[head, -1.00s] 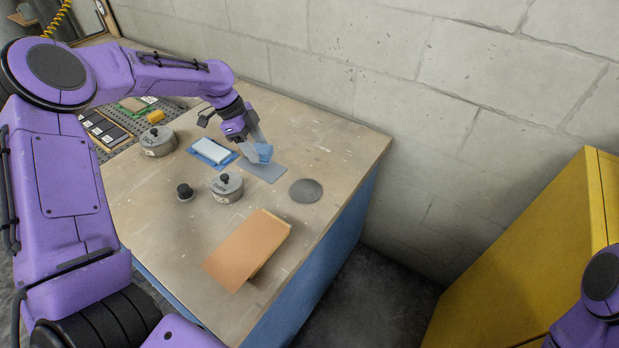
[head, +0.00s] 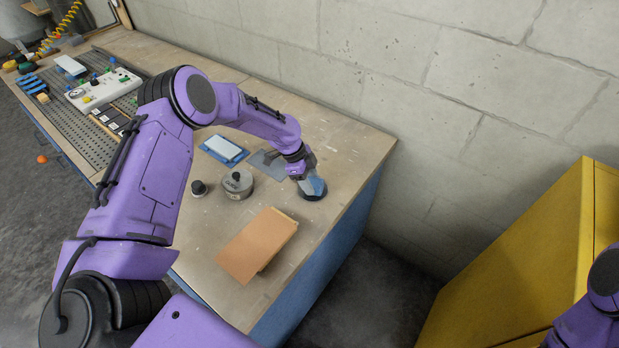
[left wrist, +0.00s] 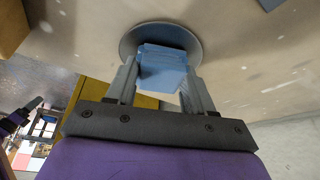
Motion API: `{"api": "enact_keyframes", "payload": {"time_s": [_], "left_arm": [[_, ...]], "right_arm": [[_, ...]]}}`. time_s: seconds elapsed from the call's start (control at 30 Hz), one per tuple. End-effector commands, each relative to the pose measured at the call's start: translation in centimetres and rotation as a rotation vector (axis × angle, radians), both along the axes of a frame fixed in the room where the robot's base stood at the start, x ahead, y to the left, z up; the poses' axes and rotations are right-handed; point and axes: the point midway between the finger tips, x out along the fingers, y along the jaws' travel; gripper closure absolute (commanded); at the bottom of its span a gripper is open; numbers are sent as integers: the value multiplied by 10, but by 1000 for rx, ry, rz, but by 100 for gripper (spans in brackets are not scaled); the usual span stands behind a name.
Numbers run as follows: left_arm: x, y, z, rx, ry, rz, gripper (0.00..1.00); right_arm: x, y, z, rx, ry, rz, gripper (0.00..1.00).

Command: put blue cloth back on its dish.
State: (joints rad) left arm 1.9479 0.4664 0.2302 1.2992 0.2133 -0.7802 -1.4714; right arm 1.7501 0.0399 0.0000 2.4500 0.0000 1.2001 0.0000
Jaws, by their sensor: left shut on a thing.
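The blue cloth (head: 317,186) is a small folded blue piece between the fingers of my left gripper (head: 310,184), which is shut on it. In the left wrist view the cloth (left wrist: 161,66) shows between the two grey fingers. The dish (head: 312,197) is a round dark grey disc on the worktop near its right end, partly hidden by the gripper and cloth. In the left wrist view the dish (left wrist: 160,30) lies directly behind the cloth. I cannot tell whether cloth and dish touch. My right gripper is out of view.
A grey flat plate (head: 266,160) and a white block on a blue tray (head: 223,150) lie left of the dish. A lidded metal pot (head: 237,186), a black knob (head: 199,188) and an orange-brown board (head: 257,245) are nearby. A yellow cabinet (head: 520,260) stands right.

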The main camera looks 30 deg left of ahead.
Motion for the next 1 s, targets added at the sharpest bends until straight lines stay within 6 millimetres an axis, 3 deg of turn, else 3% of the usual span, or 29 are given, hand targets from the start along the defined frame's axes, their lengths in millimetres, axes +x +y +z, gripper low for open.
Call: {"api": "enact_keyframes", "payload": {"time_s": [0.2,0.23,0.3,0.67,1.0], "left_arm": [[0,0,-6,0,1,1,76],[0,0,-4,0,0,0,38],[0,0,-3,0,1,0,22],[0,2,4,0,-1,0,22],[-7,32,78,-1,-5,0,22]], "right_arm": [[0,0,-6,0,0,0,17],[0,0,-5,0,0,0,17],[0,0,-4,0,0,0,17],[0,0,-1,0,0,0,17],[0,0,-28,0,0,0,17]]}}
